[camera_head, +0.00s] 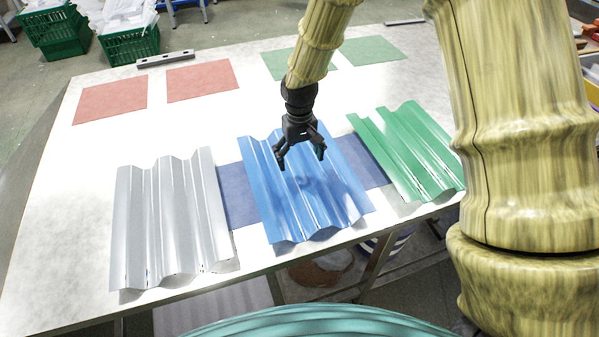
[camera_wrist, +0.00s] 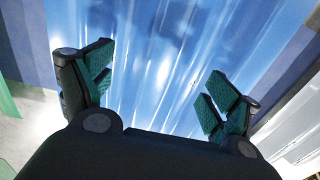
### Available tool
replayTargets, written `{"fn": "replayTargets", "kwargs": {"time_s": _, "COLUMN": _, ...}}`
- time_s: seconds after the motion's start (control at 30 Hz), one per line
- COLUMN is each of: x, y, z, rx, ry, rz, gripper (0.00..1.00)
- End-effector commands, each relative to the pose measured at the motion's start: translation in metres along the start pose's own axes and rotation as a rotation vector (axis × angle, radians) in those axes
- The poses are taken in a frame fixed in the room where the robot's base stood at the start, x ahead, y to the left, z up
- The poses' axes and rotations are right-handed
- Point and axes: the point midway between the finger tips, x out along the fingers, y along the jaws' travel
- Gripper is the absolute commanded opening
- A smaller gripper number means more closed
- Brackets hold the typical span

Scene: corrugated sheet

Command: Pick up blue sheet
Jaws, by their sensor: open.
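The blue corrugated sheet (camera_head: 310,205) lies on the white table between a grey sheet and a green sheet, partly over a flat dark blue patch. My gripper (camera_head: 301,160) hangs above the upper middle of the blue sheet with its fingers spread apart, and nothing is between them. In the wrist view the blue sheet (camera_wrist: 165,70) fills most of the picture behind the open fingers of my gripper (camera_wrist: 160,90). A small gap to the sheet seems to remain, but I cannot tell its size.
A grey corrugated sheet (camera_head: 168,220) lies at left and a green one (camera_head: 415,150) at right on the table (camera_head: 70,215). Flat red patches (camera_head: 202,80) and green patches (camera_head: 371,50) lie at the far side. Green crates (camera_head: 130,46) stand beyond the table.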

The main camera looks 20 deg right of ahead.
Motion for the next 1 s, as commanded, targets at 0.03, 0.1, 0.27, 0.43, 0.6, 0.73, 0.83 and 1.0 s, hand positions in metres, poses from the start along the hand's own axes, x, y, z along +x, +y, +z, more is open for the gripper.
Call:
{"fn": "replayTargets", "kwargs": {"time_s": 0.03, "x": 0.001, "y": 0.000, "z": 0.000, "rx": 0.000, "ry": 0.000, "rz": 0.000, "gripper": 0.89}}
{"fn": "replayTargets", "kwargs": {"time_s": 0.1, "x": 0.003, "y": 0.000, "z": 0.001, "rx": 0.000, "ry": 0.000, "rz": 0.000, "gripper": 0.89}}
{"fn": "replayTargets", "kwargs": {"time_s": 0.27, "x": 0.016, "y": 0.000, "z": 0.004, "rx": 0.002, "ry": -0.002, "rz": 0.000, "gripper": 0.89}}
{"fn": "replayTargets", "kwargs": {"time_s": 0.43, "x": 0.035, "y": -0.002, "z": 0.006, "rx": 0.001, "ry": -0.002, "rz": 0.000, "gripper": 0.89}}
{"fn": "replayTargets", "kwargs": {"time_s": 0.6, "x": 0.049, "y": -0.002, "z": 0.006, "rx": 0.001, "ry": 0.000, "rz": 0.001, "gripper": 0.89}}
{"fn": "replayTargets", "kwargs": {"time_s": 0.73, "x": 0.053, "y": -0.002, "z": 0.005, "rx": 0.001, "ry": 0.001, "rz": 0.001, "gripper": 0.89}}
{"fn": "replayTargets", "kwargs": {"time_s": 0.83, "x": 0.054, "y": -0.002, "z": 0.005, "rx": 0.001, "ry": 0.002, "rz": 0.001, "gripper": 0.89}}
{"fn": "replayTargets", "kwargs": {"time_s": 1.0, "x": 0.054, "y": -0.002, "z": 0.005, "rx": 0.001, "ry": 0.002, "rz": 0.001, "gripper": 0.80}}
